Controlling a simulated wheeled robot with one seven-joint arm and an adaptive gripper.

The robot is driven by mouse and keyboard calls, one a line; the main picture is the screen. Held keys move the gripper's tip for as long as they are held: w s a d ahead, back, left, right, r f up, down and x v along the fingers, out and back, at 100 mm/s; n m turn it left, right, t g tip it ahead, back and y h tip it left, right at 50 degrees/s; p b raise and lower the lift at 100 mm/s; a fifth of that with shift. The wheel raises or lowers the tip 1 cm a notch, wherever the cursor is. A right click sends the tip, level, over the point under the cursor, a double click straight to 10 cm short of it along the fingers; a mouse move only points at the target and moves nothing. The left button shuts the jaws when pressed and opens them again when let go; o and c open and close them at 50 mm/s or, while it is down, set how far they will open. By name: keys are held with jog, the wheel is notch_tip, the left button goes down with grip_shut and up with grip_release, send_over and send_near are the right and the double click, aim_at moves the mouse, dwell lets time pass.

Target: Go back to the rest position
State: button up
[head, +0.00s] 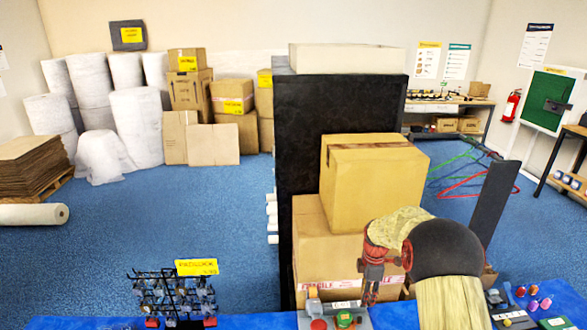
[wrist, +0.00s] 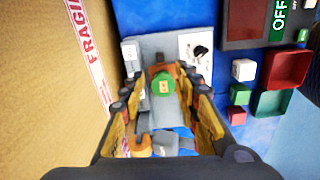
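My gripper (head: 370,292) points down in the head view, over the blue bench top beside the stacked cartons. In the wrist view my gripper (wrist: 161,82) has its two fingers apart, with nothing held between them. A round green button (wrist: 162,85) on a grey control box (wrist: 145,47) shows below, in the gap between the fingers. The green button also shows in the head view (head: 345,318), near a red button (head: 318,324). Whether a fingertip touches the box cannot be told.
An upper carton (head: 370,180) and a lower taped carton (head: 325,250) stand close behind my gripper, before a black cabinet (head: 300,130). A padlock rack (head: 172,295) stands left on the bench. Blue floor at left is open.

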jog(key=s+a+r+m+g, duration=0.1)
jog(key=s+a+m, duration=0.1)
jog(key=s+m, duration=0.7)
jog(key=s+a+r+m+t, duration=0.3)
jog(key=s+a+r+m, duration=0.1)
jog(key=s+r, duration=1)
jog(key=s+a+r+m+t, duration=0.3)
jog(key=s+a+r+m, duration=0.1)
jog(key=s+r, duration=0.9)
jog(key=shift+s+a+r+t, duration=0.3)
jog(key=shift+s+a+r, duration=0.1)
jog(key=shift+a+r, duration=0.15)
